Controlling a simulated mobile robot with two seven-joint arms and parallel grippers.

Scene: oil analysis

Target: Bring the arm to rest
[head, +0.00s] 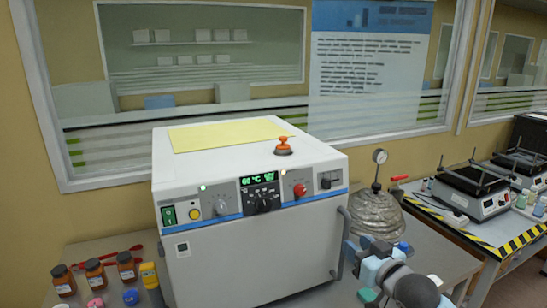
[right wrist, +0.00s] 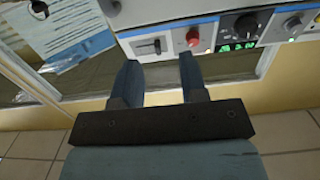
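My right gripper (head: 368,268) is at the lower middle of the head view, in front of the right front corner of the white oven-like machine (head: 248,246). In the right wrist view its two blue-grey fingers (right wrist: 158,66) stand apart with nothing between them, so it is open and empty. The machine's front panel (right wrist: 210,36) shows upside down beyond the fingertips, with a red knob and a black dial. The door handle (head: 341,243) is close beside the gripper; I cannot tell whether they touch. My left gripper is in neither view.
Brown bottles (head: 95,273) and small coloured caps stand left of the machine. A grey vessel with a gauge (head: 375,214) stands to its right. A hazard-striped table (head: 487,241) with hotplate-like devices (head: 478,190) is farther right. An orange-topped item (head: 283,146) sits on the machine.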

